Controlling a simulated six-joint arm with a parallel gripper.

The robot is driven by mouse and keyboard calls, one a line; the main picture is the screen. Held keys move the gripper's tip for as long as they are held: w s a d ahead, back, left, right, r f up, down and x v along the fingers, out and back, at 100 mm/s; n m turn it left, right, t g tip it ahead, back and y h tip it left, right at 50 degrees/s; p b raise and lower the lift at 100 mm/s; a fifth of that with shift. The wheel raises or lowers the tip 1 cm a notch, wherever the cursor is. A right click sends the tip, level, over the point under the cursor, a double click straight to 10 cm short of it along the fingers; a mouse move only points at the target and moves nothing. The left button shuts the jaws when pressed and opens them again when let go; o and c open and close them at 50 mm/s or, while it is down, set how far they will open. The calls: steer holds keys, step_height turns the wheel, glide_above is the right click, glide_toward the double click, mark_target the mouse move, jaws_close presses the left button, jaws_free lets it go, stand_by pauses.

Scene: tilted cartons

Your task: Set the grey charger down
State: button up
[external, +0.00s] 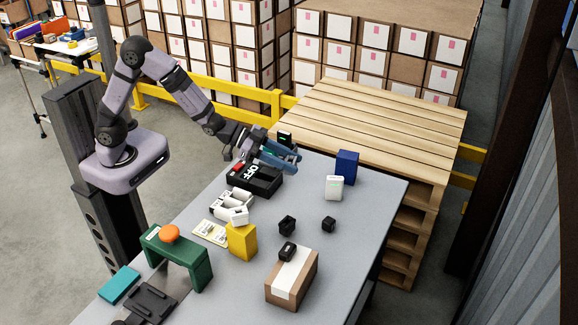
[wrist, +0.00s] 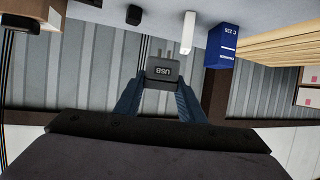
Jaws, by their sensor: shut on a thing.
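The grey charger (wrist: 163,70), a dark block marked USB with two prongs, is between my gripper's blue fingertips in the wrist view. My gripper (wrist: 160,84) is shut on it, and its prongs point away from my palm. In the external view my gripper (external: 292,158) is at the far end of the grey table (external: 370,215), near a black box marked OFF (external: 255,180). The charger's outline is hard to make out there. A small dark item (external: 284,138) shows just above the fingers; I cannot tell whether it is the charger.
A white box (external: 335,187) and blue box (external: 347,168) stand right of my gripper. Small black items (external: 287,226) (external: 328,223) stand nearer. A tilted carton (external: 282,287) carries another. A yellow block (external: 241,241) and green stand (external: 198,262) are left. Table surface is clear at right.

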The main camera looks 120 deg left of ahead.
steer(key=w+a+r+n+g+y+b, duration=0.1)
steer(key=a+r+n+g+y+b, duration=0.2)
steer(key=a, duration=0.6)
steer(key=w+a+r+n+g+y, duration=0.1)
steer(key=a+r+n+g+y, duration=0.3)
steer(key=a, duration=0.5)
steer(key=s+a+f+n+g+y+b, duration=0.2)
steer(key=s+a+f+n+g, duration=0.1)
steer(key=a+n, duration=0.15)
steer(key=shift+s+d+f+n+g+y+b, duration=0.2)
steer(key=shift+f+n+g, duration=0.4)
steer(key=shift+f, duration=2.1)
steer(key=shift+s+d+f+n+g+y+b, duration=0.15)
steer(key=shift+s+f+n+g+b, duration=0.25)
steer(key=shift+f, duration=2.25)
steer(key=shift+s+d+f+n+g+y+b, duration=0.15)
steer(key=shift+f+n+g, duration=0.55)
steer(key=shift+f, duration=2)
steer(key=shift+w+f, duration=0.1)
steer(key=shift+f, duration=0.1)
steer(key=o, duration=1.1)
steer(key=shift+c, duration=0.2)
